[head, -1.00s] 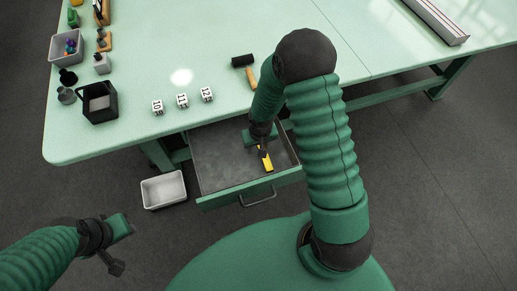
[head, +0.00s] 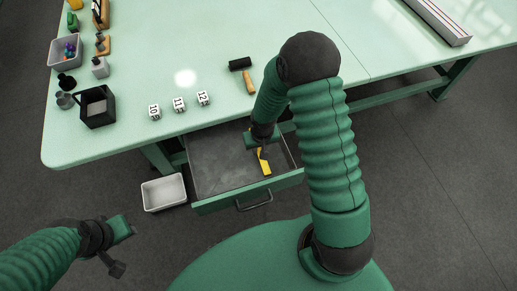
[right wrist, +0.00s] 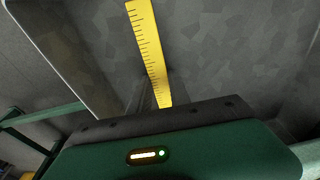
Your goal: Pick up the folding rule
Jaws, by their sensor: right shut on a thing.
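The yellow folding rule (head: 265,167) with black markings is in the open drawer (head: 215,168), near its front wall. It also shows in the right wrist view (right wrist: 147,40), running from the jaws up to the top edge. My right gripper (head: 262,154) reaches down into the drawer and is shut on one end of the rule. I cannot tell whether the rule touches the drawer floor. The gripped end is hidden by the gripper. My left gripper (head: 122,250) is over the floor at lower left, away from the drawer; its jaws are unclear.
A white bin (head: 163,192) stands on the floor left of the drawer. The drawer's front wall and handle are close to the rule.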

